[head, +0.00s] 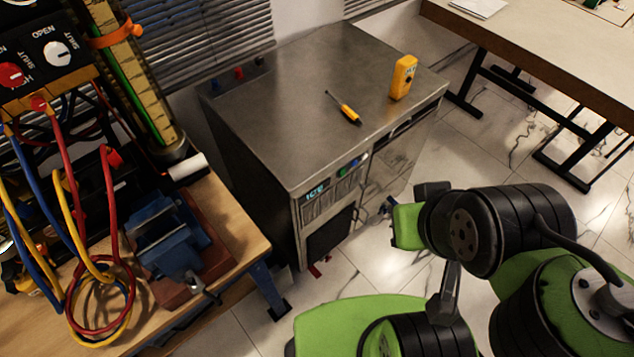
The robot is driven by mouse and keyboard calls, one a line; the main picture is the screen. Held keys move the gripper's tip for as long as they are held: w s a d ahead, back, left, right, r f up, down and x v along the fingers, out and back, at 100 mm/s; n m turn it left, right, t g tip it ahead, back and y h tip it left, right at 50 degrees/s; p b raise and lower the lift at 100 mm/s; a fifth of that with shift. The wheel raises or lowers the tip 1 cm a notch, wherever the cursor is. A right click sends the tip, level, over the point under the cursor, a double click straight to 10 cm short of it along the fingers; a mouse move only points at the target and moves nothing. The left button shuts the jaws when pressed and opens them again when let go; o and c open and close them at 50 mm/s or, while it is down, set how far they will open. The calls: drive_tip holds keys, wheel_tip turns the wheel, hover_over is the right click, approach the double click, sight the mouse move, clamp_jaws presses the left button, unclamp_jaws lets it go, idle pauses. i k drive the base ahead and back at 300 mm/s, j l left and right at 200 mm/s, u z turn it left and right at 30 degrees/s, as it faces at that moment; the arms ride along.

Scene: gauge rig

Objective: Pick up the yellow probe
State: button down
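The yellow probe (349,114) lies on the steel top of the cabinet (290,112). It has a yellow and black handle and a thin dark shaft that points to the upper left. Nothing touches it. My green and black arm is folded at the lower right, in front of the cabinet and well apart from the probe. I cannot clearly make out my gripper's fingertips among the dark parts of the arm, nor whether it is open or shut.
A yellow meter (403,77) stands upright right of the probe. A bench at left holds a blue vise (170,238), coiled hoses (98,290) and a valve panel (45,60). A table (560,50) stands at upper right. The cabinet top around the probe is mostly clear.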

sight(346, 109)
drive_tip(key=i+l+u, duration=0.2)
drive_tip(key=u, duration=0.25)
drive_tip(key=i+l+u, duration=0.15)
drive_tip(key=u, duration=0.25)
drive_tip(key=i+l+u, duration=0.1)
drive_tip(key=l+u, duration=0.6)
drive_tip(key=u, duration=0.15)
